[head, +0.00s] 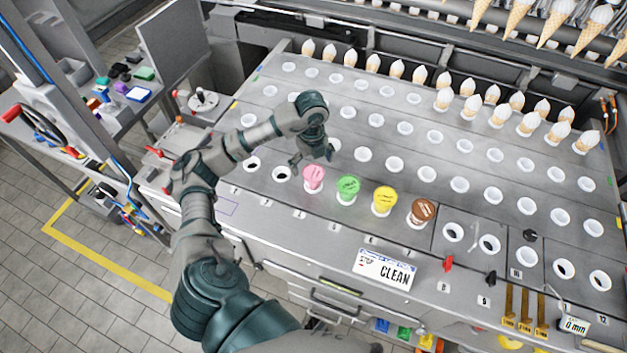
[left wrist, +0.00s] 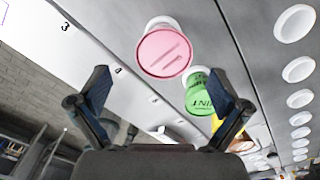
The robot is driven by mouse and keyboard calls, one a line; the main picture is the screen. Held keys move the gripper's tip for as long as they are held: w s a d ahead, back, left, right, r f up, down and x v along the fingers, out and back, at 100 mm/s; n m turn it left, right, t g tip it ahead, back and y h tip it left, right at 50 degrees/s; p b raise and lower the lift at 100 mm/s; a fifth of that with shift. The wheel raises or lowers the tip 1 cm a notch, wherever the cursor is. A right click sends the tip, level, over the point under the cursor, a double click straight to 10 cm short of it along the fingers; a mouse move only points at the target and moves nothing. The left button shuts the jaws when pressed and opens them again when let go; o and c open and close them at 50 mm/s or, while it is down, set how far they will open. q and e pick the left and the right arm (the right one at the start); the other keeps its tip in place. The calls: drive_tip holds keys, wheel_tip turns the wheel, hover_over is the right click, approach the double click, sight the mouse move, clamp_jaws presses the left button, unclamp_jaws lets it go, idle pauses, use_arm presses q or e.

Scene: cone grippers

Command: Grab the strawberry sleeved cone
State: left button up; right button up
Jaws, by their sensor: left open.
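The pink sleeved cone (head: 314,177) stands in a front-row holder on the grey counter, at the left end of a row of coloured sleeved cones. It also shows in the left wrist view (left wrist: 165,52), ahead of the fingers, with blurred lettering on its round top. My left gripper (head: 312,158) is above the counter, just behind and close to the pink cone. In the left wrist view the two fingers (left wrist: 158,100) are spread apart with nothing between them. My right gripper is not in view.
Green (head: 348,188), yellow (head: 384,199) and brown (head: 423,211) sleeved cones stand to the right of the pink one. Empty white-rimmed holders fill much of the counter (head: 330,225). A CLEAN sign (head: 385,268) stands at the front edge. White-topped cones (head: 420,75) line the back.

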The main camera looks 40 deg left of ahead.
sight(313, 172)
use_arm(q)
drive_tip(key=f, duration=0.4)
drive_tip(key=shift+w+f, duration=0.3)
drive_tip(key=shift+f, duration=0.35)
drive_tip(key=c, duration=1.3)
